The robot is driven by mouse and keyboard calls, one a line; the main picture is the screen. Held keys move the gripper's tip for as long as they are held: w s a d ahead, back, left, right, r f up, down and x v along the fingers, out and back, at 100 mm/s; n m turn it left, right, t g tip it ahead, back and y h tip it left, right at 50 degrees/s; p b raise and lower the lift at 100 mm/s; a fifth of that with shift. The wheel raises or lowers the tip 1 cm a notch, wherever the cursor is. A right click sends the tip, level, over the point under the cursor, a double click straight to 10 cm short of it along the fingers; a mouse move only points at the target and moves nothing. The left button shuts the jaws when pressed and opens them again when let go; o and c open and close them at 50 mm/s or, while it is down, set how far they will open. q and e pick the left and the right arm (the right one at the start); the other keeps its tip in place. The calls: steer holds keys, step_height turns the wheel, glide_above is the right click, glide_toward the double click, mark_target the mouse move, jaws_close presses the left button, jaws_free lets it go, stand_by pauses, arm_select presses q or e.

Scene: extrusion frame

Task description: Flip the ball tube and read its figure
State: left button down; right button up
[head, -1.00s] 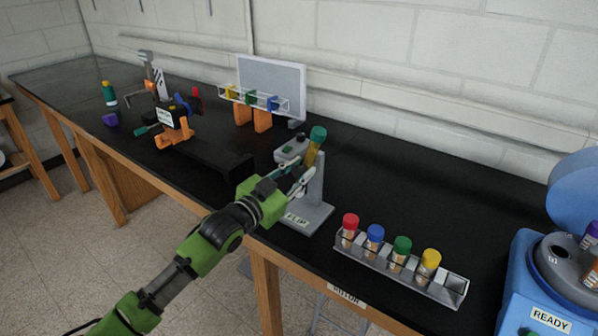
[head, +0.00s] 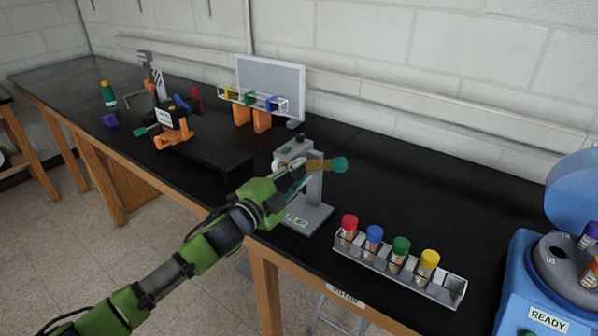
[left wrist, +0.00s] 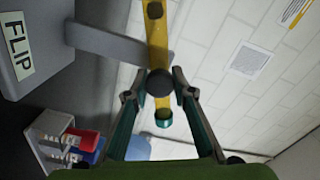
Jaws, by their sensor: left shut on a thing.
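The ball tube (head: 318,165) is amber with a teal cap (head: 340,164). In the head view it lies about level, cap to the right, at the top of the grey stand marked FLIP (head: 313,216). My left gripper (head: 294,175) is shut on the tube and hides part of it. In the left wrist view the amber tube (left wrist: 156,45) passes between my left fingers (left wrist: 159,80), with a dark round part in front of it and the teal cap below. I cannot read a figure on the tube. My right gripper is not in view.
A rack (head: 420,282) with red, blue, green and yellow capped tubes stands right of the stand. A blue centrifuge (head: 525,275) marked READY is at the far right. An orange and black fixture (head: 172,130) stands to the left.

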arm_select(q)
steer(key=shift+m, duration=0.6)
steer(key=shift+f, duration=0.1)
steer(key=c, duration=1.7)
jaws_free()
steer(key=v, duration=1.2)
